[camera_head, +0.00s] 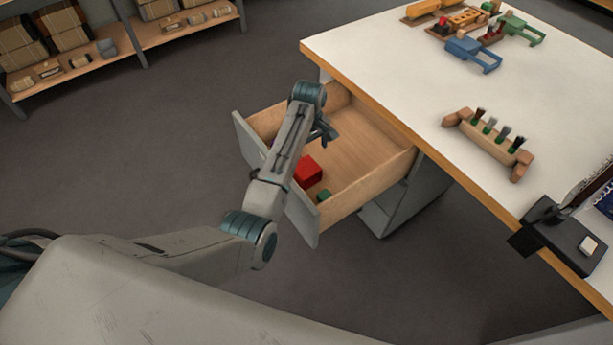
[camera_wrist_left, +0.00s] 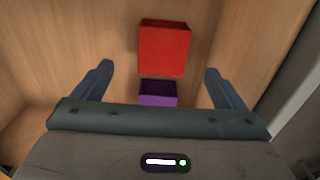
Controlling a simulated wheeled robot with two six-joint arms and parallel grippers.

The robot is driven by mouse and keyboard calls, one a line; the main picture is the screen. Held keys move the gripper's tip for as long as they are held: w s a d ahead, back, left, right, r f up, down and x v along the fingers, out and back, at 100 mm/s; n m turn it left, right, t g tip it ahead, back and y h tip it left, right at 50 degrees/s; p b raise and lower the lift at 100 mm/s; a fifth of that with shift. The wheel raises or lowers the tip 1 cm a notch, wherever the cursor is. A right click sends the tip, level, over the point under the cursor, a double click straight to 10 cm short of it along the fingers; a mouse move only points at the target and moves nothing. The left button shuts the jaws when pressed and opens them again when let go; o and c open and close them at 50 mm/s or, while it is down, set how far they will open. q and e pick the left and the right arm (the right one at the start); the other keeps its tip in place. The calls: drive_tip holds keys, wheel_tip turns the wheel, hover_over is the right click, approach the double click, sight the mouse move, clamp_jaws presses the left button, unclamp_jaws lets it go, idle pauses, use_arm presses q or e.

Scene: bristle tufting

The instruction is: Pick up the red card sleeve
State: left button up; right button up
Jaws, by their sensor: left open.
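The red card sleeve (camera_head: 308,169) looks like a small red box and lies in the open drawer, near its front. It also shows in the left wrist view (camera_wrist_left: 164,48), upper middle, just beyond the fingertips. My left gripper (camera_head: 326,136) is over the drawer. In the left wrist view its two fingers (camera_wrist_left: 158,78) are spread wide and hold nothing. A purple box (camera_wrist_left: 158,92) sits between the fingers in that view, its lower part hidden by the gripper body. My right gripper is not in view.
The wooden drawer (camera_head: 359,148) is pulled out from under a white table (camera_head: 400,55); its walls stand around the sleeve. A small green block (camera_head: 323,196) lies near the drawer front. On the table are a wooden brush holder (camera_head: 487,142) and blue and green frames.

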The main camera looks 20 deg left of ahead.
sight(306, 167)
use_arm(q)
wheel_tip(306, 167, down, 6)
drive_tip(key=shift+a, duration=0.1)
drive_tip(key=f, duration=0.5)
drive_tip(key=shift+a, duration=0.3)
drive_tip(key=c, duration=1)
